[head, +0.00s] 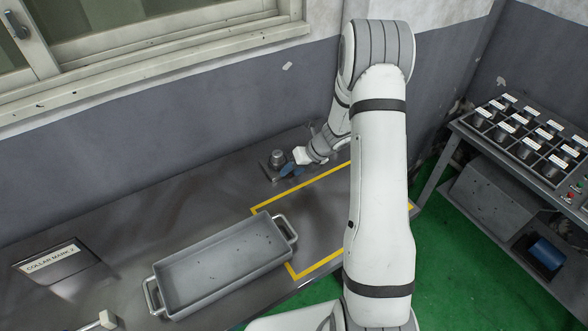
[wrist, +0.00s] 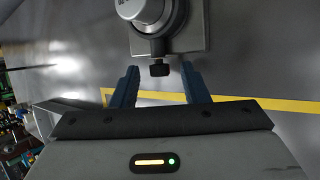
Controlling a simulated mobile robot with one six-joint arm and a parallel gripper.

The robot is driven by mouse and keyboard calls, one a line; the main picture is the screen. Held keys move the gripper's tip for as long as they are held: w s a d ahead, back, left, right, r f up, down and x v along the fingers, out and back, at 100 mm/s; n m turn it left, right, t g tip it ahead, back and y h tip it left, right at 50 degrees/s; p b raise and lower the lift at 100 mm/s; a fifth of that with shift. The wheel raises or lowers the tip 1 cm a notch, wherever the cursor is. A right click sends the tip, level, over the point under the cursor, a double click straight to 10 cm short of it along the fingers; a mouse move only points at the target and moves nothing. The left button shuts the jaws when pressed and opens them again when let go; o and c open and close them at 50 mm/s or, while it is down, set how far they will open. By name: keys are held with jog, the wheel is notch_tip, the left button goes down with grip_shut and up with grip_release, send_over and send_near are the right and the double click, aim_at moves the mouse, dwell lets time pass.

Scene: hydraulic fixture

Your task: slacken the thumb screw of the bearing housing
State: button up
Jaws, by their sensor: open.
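The bearing housing (wrist: 182,43) sits on a square metal plate at the top of the wrist view. In the head view the housing (head: 277,157) is small, at the back of the bench. The dark thumb screw (wrist: 159,69) sticks out of the housing's near side in the wrist view. My gripper (wrist: 160,78) is open, with one blue finger on each side of the screw and a visible gap to it on both sides. In the head view my gripper (head: 291,169) is beside the housing, and the screw cannot be made out there.
A grey tray (head: 222,268) with two handles stands on the bench (head: 120,222), partly over a yellow outline (head: 309,270). A sign (head: 50,258) reads "COLLAR MARK 2". A rack (head: 528,140) of labelled compartments stands at the right. A wall and window are behind the bench.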

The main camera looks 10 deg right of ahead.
jog(key=shift+a+f, duration=0.1)
jog(key=shift+f, duration=0.05)
jog(key=shift+c, duration=0.2)
grip_shut()
